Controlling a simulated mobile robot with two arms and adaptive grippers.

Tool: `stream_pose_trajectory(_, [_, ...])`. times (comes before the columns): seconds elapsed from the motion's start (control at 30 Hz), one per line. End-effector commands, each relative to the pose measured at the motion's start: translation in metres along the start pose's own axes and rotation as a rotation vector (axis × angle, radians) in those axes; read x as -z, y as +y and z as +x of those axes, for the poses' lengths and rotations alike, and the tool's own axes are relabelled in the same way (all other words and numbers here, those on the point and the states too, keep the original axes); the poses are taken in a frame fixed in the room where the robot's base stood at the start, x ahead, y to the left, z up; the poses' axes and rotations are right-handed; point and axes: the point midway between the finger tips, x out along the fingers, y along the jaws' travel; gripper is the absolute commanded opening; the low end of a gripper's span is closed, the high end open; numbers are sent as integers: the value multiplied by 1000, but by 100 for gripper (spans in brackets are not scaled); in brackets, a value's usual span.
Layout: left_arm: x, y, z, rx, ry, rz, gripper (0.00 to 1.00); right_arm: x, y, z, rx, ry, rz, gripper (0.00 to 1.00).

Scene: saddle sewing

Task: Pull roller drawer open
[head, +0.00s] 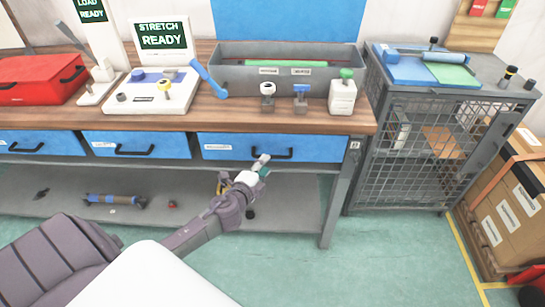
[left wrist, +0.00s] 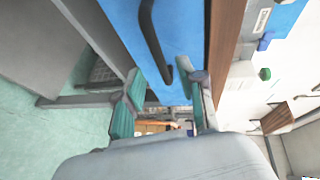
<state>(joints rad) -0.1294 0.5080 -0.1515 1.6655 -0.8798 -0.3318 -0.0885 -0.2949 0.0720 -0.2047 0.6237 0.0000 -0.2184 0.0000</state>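Three blue drawers sit in a row under the wooden bench top: a left one (head: 35,143), a middle one (head: 137,145) and a right one (head: 270,147). Each has a black bar handle and a small label too small to read. All three look shut. My left gripper (head: 246,172) is just in front of the right drawer, at its black handle (head: 272,154). In the left wrist view the fingers (left wrist: 164,107) are spread apart. The handle (left wrist: 152,42) ends near the gap between them, and contact cannot be told. My right gripper is out of view.
A lower shelf (head: 300,205) under the drawers holds a blue roller (head: 115,201). A grey wire-mesh cabinet (head: 410,150) stands right of the bench, with brown boxes (head: 510,205) beyond it. The green floor (head: 370,265) in front is clear.

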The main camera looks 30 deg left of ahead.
Motion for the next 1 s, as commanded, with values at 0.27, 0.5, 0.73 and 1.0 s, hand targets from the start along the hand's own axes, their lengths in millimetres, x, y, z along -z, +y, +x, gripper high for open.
stream_pose_trajectory(0.27, [0,0,47,0,-1,-2,39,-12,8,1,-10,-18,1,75])
stream_pose_trajectory(0.5, [0,1,59,-1,0,-2,39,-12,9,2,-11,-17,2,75])
stream_pose_trajectory(0.73, [0,1,59,-1,0,-2,38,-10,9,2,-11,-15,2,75])
stream_pose_trajectory(1.0, [0,1,59,-1,0,-2,0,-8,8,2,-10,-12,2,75])
